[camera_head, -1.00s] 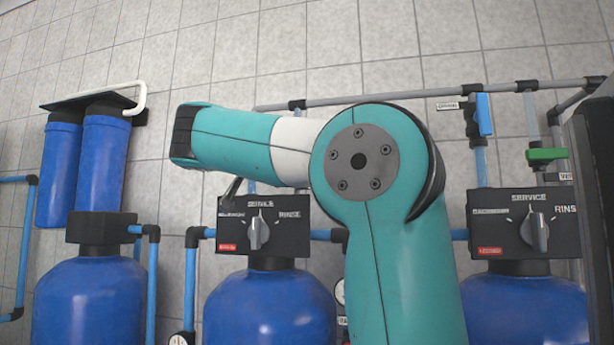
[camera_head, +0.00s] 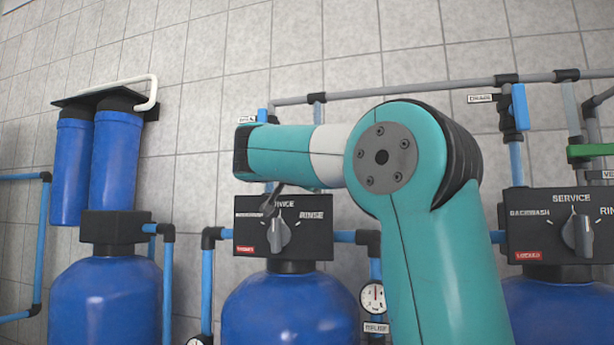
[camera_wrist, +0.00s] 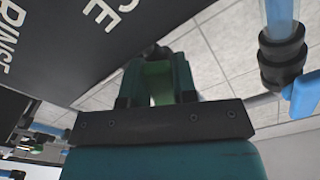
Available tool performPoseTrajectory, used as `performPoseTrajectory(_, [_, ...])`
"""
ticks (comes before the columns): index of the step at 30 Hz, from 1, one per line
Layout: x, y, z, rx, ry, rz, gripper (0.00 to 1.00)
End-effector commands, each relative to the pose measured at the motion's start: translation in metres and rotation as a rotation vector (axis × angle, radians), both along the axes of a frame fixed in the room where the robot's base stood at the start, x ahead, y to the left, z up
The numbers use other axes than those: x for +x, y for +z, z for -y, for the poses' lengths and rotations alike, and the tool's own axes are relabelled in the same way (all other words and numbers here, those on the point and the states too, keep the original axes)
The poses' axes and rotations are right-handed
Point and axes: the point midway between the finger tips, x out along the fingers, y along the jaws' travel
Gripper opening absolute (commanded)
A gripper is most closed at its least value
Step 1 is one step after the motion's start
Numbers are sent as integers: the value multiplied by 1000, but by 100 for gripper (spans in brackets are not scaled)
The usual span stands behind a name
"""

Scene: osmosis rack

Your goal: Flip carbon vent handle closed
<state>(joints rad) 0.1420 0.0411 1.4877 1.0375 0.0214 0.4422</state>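In the head view a green vent handle (camera_head: 590,150) lies level at the right edge, beside a partly cut-off label beginning "VE". A second vent handle, at the middle tank, is not visible there; my arm covers that area. My gripper (camera_wrist: 158,65) shows in the wrist view, its dark fingers apart with a brighter green piece (camera_wrist: 158,83) between them. This may be a vent handle; I cannot tell whether the fingers touch it. In the head view only a small dark part near my gripper shows below the arm, in front of the middle control box (camera_head: 283,226).
A black panel with "RINSE" lettering (camera_wrist: 40,40) is close at upper left in the wrist view. A blue pipe with a dark fitting (camera_wrist: 283,60) stands at right. Blue tanks (camera_head: 290,310), a grey overhead pipe (camera_head: 400,91) and a gauge (camera_head: 373,297) surround my arm.

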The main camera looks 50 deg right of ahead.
Motion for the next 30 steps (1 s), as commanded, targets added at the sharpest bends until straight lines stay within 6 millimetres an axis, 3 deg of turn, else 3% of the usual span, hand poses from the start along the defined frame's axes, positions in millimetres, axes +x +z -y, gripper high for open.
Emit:
performPoseTrajectory(1, [0, 0, 0, 0, 0, 0, 13])
performPoseTrajectory(3, [0, 0, 0, 0, 0, 0, 3])
performPoseTrajectory(16, [2, -2, -2, 34, 0, 83, 3])
performPoseTrajectory(30, [11, 5, -5, 187, 1, 455, 3])
